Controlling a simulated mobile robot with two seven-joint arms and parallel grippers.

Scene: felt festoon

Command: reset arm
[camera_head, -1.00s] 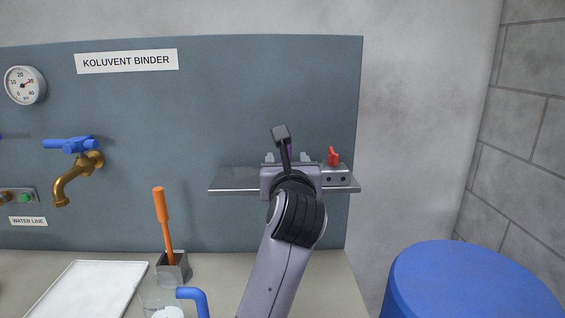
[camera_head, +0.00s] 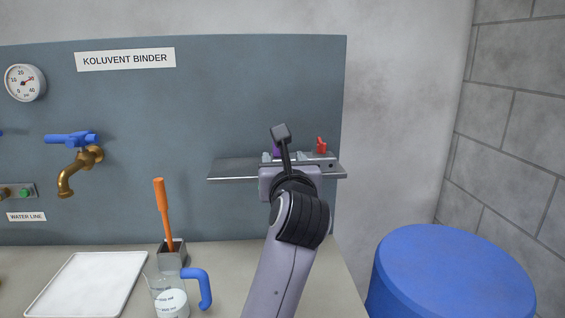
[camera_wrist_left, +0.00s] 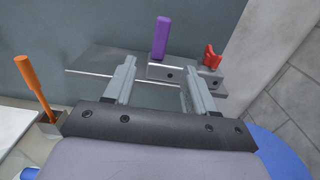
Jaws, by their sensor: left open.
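My left gripper (camera_head: 285,157) is in front of the wall shelf (camera_head: 233,171) in the head view, its arm rising from the bottom. In the left wrist view the two fingers of this gripper (camera_wrist_left: 158,82) are spread apart with nothing between them. A purple upright handle (camera_wrist_left: 161,38) stands at the shelf, beyond the fingers and apart from them. In the head view this handle is mostly hidden behind my gripper. My right gripper is in neither view.
A red knob (camera_head: 321,146) sits at the shelf's right end. On the counter are a white tray (camera_head: 88,284), a blue-handled beaker (camera_head: 170,300) and an orange-handled tool (camera_head: 163,212) in a holder. A blue drum (camera_head: 450,270) stands at right. Brass tap (camera_head: 75,170) at left.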

